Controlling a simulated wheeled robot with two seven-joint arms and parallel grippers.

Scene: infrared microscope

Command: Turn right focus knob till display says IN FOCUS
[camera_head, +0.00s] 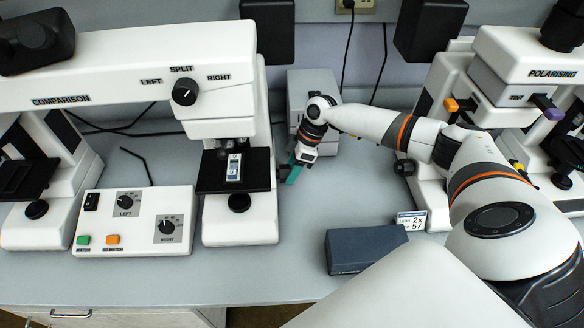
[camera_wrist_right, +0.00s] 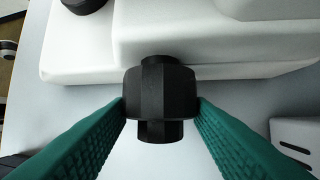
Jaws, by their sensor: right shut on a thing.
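The black right focus knob (camera_wrist_right: 160,95) sticks out from the side of the white comparison microscope (camera_head: 232,215). In the right wrist view it sits between the two teal fingers of my right gripper (camera_wrist_right: 160,108), which touch it on both sides. In the head view my right gripper (camera_head: 289,173) is at the microscope's right side, shut on the knob, which is mostly hidden there. A small white display (camera_head: 411,221) stands to the right; it reads something like "2x" and "57", and I see no IN FOCUS text. My left gripper is out of view.
A control box (camera_head: 135,220) with LEFT and RIGHT dials stands left of the microscope stand. A dark blue box (camera_head: 365,249) lies on the bench at front right. The polarising microscope (camera_head: 510,75) stands at right. A grey box (camera_head: 312,90) stands behind my gripper.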

